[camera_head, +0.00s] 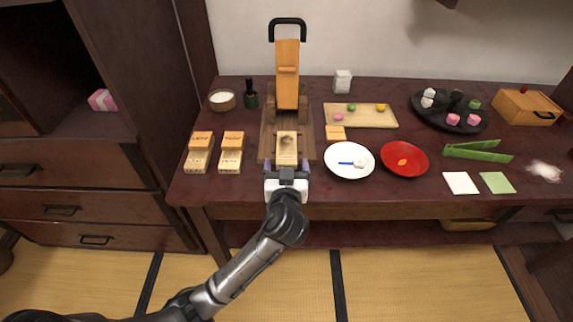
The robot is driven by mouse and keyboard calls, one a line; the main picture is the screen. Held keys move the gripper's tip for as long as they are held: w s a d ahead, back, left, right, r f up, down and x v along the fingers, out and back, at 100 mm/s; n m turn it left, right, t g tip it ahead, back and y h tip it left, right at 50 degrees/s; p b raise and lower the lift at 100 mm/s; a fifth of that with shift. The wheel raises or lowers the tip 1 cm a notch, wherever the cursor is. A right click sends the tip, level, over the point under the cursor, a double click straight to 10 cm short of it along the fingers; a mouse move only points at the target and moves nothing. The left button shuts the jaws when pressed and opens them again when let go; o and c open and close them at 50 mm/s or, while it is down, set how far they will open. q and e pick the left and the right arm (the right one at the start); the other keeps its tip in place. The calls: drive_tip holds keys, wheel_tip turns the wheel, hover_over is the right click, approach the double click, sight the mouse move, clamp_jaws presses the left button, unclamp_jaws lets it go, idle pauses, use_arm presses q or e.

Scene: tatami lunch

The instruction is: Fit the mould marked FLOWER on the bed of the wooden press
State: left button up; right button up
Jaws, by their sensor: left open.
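The wooden press (266,140) stands at the back edge of the table with its orange lever arm (287,75) raised. A pale wooden mould (287,147) with a round hollow lies on the press bed, lengthwise; I cannot read a mark on it, nor tell whether it is fully seated. My left gripper (287,166) is open at the near end of this mould, one finger to each side and apart from it. Two other moulds, the left one (197,160) and the right one (230,160), lie left of the press with marked orange pieces at their far ends; the marks are too small to read.
A cup (222,100) and dark bottle (251,99) stand left of the press. Right of it are a small orange block (335,132), a wooden tray (370,122), a white plate (340,171), a red plate (404,172) and a black tray (440,124).

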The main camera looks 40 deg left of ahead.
use_arm(q)
drive_tip(key=p+v, duration=0.3)
drive_tip(key=v, duration=0.7)
drive_tip(key=s+f+m+g+h, duration=0.45)
drive_tip(key=s+f, duration=0.35)
drive_tip(key=f, duration=0.4)
drive_tip(key=s+d+f+m+g+h, duration=0.2)
drive_tip(key=s+f+h, duration=0.1)
drive_tip(key=s, duration=0.4)
drive_tip(key=s+d+f+m+g+h, duration=0.2)
drive_tip(key=s+f+m+g+h, duration=0.1)
drive_tip(key=s, duration=0.5)
wheel_tip(320, 180, down, 2)
drive_tip(key=shift+s+d+f+m+h, duration=0.25)
drive_tip(key=shift+s+d+m+h, duration=0.1)
drive_tip(key=shift+h, duration=0.2)
drive_tip(key=shift+w+r, duration=0.1)
drive_tip(key=shift+w, duration=0.05)
wheel_tip(320, 180, up, 63)
drive_tip(key=p, duration=6.3)
